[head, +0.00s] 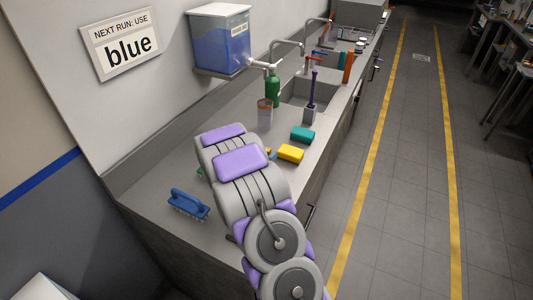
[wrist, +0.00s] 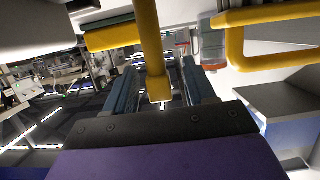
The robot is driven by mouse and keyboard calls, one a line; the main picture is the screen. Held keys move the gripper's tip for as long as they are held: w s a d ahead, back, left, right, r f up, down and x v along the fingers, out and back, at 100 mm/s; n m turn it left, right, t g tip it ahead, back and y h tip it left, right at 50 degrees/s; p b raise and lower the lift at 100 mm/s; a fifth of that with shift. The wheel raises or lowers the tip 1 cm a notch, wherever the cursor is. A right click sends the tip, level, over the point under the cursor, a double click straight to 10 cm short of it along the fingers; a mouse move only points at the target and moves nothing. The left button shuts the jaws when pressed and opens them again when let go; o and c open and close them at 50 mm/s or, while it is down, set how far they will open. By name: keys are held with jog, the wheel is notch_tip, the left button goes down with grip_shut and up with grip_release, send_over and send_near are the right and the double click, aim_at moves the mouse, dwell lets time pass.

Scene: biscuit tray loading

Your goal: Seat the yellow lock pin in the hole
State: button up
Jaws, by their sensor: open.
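In the wrist view my gripper (wrist: 160,72) is open, with one dark blue finger on each side. A yellow rod (wrist: 148,38) runs down from the top edge and ends between the fingers. I cannot tell whether it touches either finger, or whether it is the lock pin. A thicker yellow bar (wrist: 113,37) lies crosswise to its left. No hole can be made out in either view. In the head view my arm hides my gripper and the counter beneath it.
A blue-filled tank (head: 222,45) and a "blue" sign (head: 128,45) are on the wall.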

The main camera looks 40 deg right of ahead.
jog(key=p+v, duration=0.1)
jog(key=v, duration=0.9)
jog(key=shift+a+r+p, duration=0.15)
jog(key=shift+a+p, duration=0.1)
jog(key=shift+p, duration=0.1)
